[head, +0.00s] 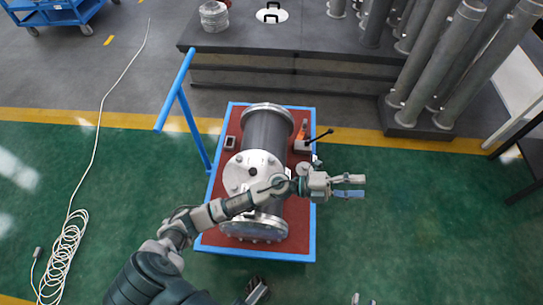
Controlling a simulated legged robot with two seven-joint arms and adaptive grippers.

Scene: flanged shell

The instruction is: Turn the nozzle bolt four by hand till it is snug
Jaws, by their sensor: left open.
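The grey flanged shell (267,135) lies on a red-topped cart, with a wide end flange at each end. Its round nozzle flange (240,170) faces up, with small bolts or holes around the rim. Which one is nozzle bolt four cannot be told at this size. My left arm crosses over the flange's lower right part and hides some of it. My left gripper (350,186) is open and empty, beyond the cart's right edge and clear of the flange. My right gripper (364,299) shows only two separated fingertips at the bottom edge, apart from the cart.
The cart (311,222) has a blue frame and a tall blue handle (177,90) at its left. An orange-and-black tool (305,138) sits right of the shell. A dark bench (290,50) and grey pipes (425,65) stand behind. Green floor is free on the right.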

